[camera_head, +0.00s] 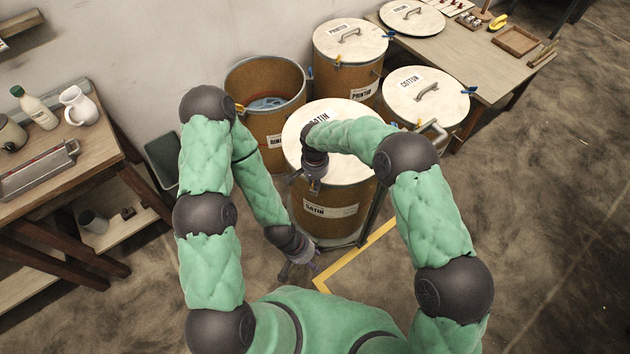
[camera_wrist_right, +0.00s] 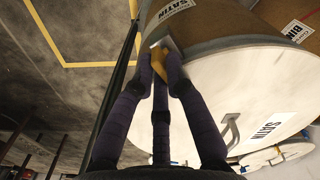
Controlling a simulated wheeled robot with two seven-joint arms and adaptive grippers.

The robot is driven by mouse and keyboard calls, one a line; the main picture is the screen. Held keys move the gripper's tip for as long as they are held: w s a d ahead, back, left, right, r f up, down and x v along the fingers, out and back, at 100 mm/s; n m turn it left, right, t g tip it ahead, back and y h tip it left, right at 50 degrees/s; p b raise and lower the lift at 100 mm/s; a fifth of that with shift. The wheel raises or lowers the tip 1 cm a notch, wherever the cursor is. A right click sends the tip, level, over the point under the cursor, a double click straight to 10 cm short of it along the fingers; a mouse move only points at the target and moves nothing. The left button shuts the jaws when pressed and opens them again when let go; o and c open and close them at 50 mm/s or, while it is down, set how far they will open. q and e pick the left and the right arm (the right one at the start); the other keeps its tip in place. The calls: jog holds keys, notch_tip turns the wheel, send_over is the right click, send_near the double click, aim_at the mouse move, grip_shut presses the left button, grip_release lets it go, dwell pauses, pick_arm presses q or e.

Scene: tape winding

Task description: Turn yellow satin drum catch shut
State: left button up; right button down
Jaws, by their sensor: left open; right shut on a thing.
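The satin drum (camera_head: 352,197) is brown with a SATIN label and stands in front of me, its pale round lid (camera_head: 292,140) on top. In the right wrist view the lid (camera_wrist_right: 270,80) and the drum's side (camera_wrist_right: 210,22) show close up. The yellow catch (camera_wrist_right: 159,68) is at the lid's rim, between the fingers of my right gripper (camera_wrist_right: 160,78), which is shut on it. In the head view my right gripper (camera_head: 314,184) is at the drum's near left rim and hides the catch. My left gripper (camera_head: 298,272) is open and empty, low in front of the drum.
An open drum (camera_head: 240,83) stands behind left. The printed-label drum (camera_head: 345,75) and the cotton drum (camera_head: 424,100) stand behind and right, lidded. A wooden table (camera_head: 80,165) is at left. A yellow floor line (camera_head: 350,262) runs by the satin drum. Floor at right is clear.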

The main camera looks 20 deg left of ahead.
jog(key=c, duration=1.2)
grip_release()
jog(key=shift+c, duration=0.2)
jog(key=shift+r, duration=0.1)
notch_tip(320, 180, up, 12)
jog(key=shift+f, duration=0.2)
